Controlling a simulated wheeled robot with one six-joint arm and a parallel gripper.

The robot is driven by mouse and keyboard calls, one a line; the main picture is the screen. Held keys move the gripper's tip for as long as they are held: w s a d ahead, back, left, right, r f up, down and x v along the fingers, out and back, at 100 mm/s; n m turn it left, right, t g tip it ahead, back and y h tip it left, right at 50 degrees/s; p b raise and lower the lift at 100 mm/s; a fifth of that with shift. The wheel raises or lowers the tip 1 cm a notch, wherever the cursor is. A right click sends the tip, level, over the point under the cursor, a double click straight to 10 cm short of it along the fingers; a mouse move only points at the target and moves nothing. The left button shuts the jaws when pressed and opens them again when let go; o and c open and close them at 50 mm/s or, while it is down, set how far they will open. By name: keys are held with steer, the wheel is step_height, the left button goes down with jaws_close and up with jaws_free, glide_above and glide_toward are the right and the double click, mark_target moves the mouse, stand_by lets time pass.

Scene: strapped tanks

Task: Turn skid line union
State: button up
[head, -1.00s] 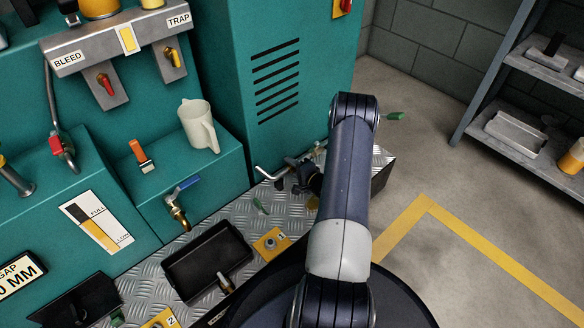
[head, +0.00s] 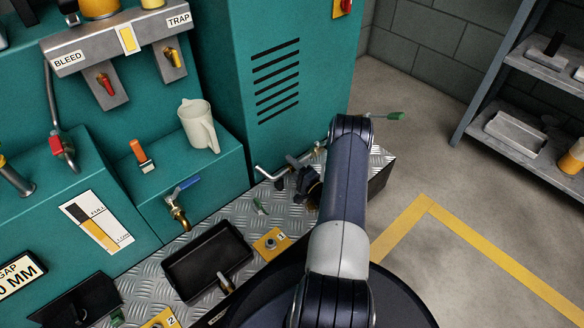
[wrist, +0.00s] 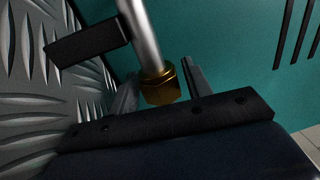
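A brass hex union nut (wrist: 160,88) sits on the end of a silver pipe (wrist: 142,35) in the wrist view. My gripper (wrist: 158,88) has one finger on each side of the nut, and the fingers look apart, with narrow gaps beside it. Whether either finger touches the nut is hard to tell. In the head view my gripper (head: 303,183) is low over the tread-plate skid (head: 232,207), next to a bent silver pipe (head: 270,172). My arm partly hides this area, and the nut cannot be made out surely there.
A dark block (wrist: 88,44) juts beside the pipe, close to my gripper. The teal cabinet (head: 290,50) rises behind. A black tray (head: 207,260) and a yellow plate marked 1 (head: 272,243) lie on the skid.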

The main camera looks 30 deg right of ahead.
steer(key=shift+o, duration=1)
steer(key=shift+s, duration=0.15)
